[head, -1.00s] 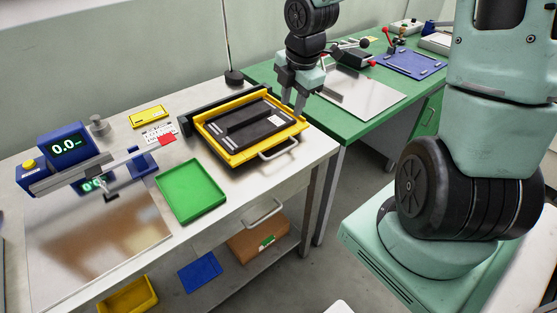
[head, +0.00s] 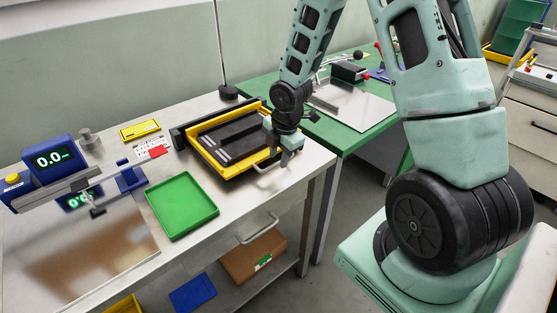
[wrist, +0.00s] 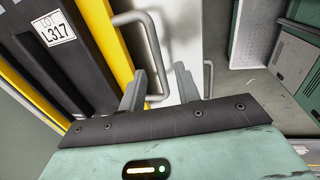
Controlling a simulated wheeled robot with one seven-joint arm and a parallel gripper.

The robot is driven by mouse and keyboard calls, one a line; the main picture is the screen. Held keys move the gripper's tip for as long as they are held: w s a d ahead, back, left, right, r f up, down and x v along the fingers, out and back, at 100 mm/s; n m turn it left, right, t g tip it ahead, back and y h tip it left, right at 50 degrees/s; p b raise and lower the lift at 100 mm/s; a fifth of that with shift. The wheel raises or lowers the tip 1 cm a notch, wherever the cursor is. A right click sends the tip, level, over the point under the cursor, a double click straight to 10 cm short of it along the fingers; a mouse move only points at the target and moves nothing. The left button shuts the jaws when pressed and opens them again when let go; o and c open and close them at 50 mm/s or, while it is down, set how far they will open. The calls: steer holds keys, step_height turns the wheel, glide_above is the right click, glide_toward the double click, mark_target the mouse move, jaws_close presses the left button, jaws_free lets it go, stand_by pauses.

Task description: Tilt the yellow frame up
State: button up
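The yellow frame (head: 241,170) lies flat on the grey bench around a dark insert, with a metal U-shaped handle (head: 260,171) on its front side. In the wrist view, the frame's yellow edge (wrist: 106,43) runs along the left and the handle (wrist: 154,45) stands out from it. My gripper (head: 278,163) points down at the frame's front right, by the handle. In the wrist view my gripper (wrist: 160,82) is open, and the handle's bar appears between its fingers. I cannot tell whether either finger touches it. My wrist hides the frame's right corner in the head view.
A green tray (head: 183,207) and a blue gauge with a display (head: 52,158) stand left on the bench. A thin upright pole (head: 219,50) rises behind the frame. A green table (head: 352,136) with a metal plate stands to the right.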

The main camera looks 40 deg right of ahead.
steer(key=shift+w+f, duration=0.1)
steer(key=shift+f, duration=0.5)
jaws_close()
steer(key=shift+r, duration=0.1)
